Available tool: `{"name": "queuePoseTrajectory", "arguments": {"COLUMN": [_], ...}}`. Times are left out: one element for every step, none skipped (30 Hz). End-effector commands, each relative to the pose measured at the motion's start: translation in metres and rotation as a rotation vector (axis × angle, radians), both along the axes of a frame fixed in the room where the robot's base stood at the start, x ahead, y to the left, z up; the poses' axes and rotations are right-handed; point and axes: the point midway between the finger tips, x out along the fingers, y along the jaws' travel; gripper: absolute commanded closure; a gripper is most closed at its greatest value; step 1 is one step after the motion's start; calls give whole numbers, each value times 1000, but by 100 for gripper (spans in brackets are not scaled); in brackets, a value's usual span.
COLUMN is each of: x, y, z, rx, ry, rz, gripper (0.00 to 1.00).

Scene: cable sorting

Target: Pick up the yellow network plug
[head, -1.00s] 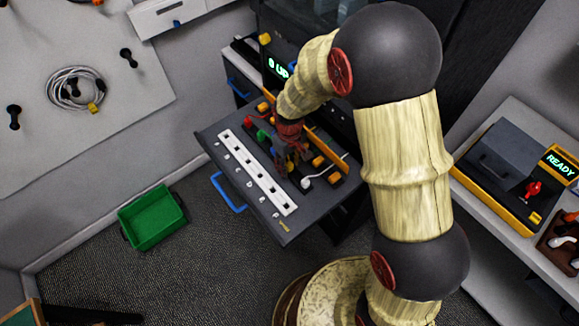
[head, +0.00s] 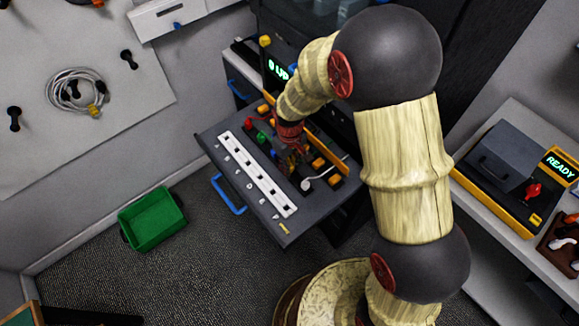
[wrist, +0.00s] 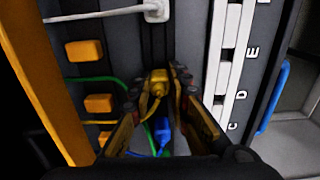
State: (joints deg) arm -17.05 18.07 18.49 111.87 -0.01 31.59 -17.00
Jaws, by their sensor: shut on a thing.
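The yellow network plug (wrist: 157,84) shows in the wrist view between the fingertips, with a yellow cable running down from it. My gripper (wrist: 160,82) is shut on it, one finger on each side. A blue plug (wrist: 162,130) with a blue cable lies below it, between the fingers' lower parts. In the head view my gripper (head: 291,150) is over the middle of the dark drawer tray (head: 240,195), and the yellow plug in it cannot be made out. I cannot tell whether the plug is clear of the tray.
A white plug (head: 306,184), a green plug (head: 261,136) and several orange blocks (head: 335,179) are close by. A yellow-orange rail (head: 326,151) runs behind. A green bin (head: 152,218) stands on the floor.

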Motion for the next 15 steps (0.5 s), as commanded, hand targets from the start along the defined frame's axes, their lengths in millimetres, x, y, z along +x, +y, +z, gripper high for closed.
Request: {"name": "queuePoseTrajectory", "arguments": {"x": [0, 0, 1, 1, 1, 1, 1, 1, 1, -1, -5, -12, -17, -22, -29], "y": [0, 0, 0, 0, 0, 0, 0, 0, 0, 0, -2, -4, -5, -7, -9], "z": [2, 4, 6, 9, 12, 16, 21, 25, 32, 37, 42, 49, 55, 62, 71], "rx": [1, 1, 0, 0, 1, 1, 1, 1, 1, 1, 1, 0, 1, 1, 1], "ry": [-1, -1, -2, -2, -3, -3, -3, -3, -3, -3, -3, -2, -3, -3, -3], "rz": [0, 0, 0, 0, 0, 0, 0, 0, 0, 0, 0, 0, 0, 0, 0], "gripper": [100, 100, 100, 100, 100, 100, 100, 100, 100, 100, 100, 100, 100, 100, 100]}}
